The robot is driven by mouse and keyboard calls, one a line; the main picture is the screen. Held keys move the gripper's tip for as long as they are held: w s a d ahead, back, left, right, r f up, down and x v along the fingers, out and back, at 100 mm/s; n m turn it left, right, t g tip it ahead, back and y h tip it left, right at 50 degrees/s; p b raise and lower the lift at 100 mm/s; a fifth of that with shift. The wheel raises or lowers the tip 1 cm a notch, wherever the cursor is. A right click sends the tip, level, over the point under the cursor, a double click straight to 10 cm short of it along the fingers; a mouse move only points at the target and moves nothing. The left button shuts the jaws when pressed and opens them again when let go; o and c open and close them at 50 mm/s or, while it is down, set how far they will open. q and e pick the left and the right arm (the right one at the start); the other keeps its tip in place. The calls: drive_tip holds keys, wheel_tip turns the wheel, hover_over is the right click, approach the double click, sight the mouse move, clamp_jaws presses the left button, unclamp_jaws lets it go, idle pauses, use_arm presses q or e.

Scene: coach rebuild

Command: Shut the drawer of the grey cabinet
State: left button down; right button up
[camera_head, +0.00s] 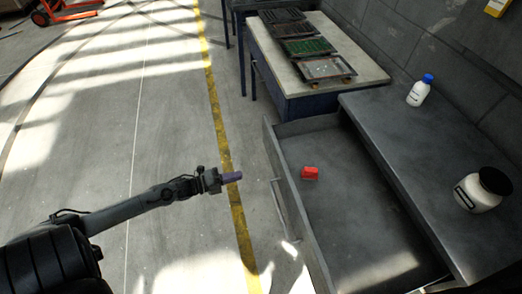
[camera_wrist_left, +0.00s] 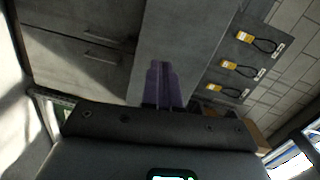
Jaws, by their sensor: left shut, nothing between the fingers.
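The grey cabinet (camera_head: 405,130) stands at the right in the head view. Its drawer (camera_head: 335,150) is pulled far out to the left, with its inside showing. A bar handle (camera_head: 282,207) is on the outer side of the drawer front (camera_head: 292,190). My left gripper (camera_head: 236,177) is shut and empty, left of the drawer front and apart from it. Its purple fingers (camera_wrist_left: 163,82) lie together in the left wrist view. Grey fronts with bar handles (camera_wrist_left: 104,37) show at the upper left there; I cannot tell which unit they belong to. My right gripper is not in view.
A red block (camera_head: 310,173) lies in the drawer. A white bottle with blue cap (camera_head: 418,93) and a white jar with black lid (camera_head: 480,190) stand on the cabinet top. A workbench (camera_head: 350,88) with several trays stands behind.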

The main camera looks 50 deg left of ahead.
use_arm(q)
wheel_tip(320, 180, up, 2)
drive_tip(key=a+m+h, duration=0.1)
drive_tip(key=a+m, duration=0.1)
drive_tip(key=b, duration=0.2)
approach(273, 159)
drive_tip(key=x, duration=0.7)
drive_tip(key=shift+s+d+r, duration=0.15)
drive_tip(key=shift+d, duration=0.05)
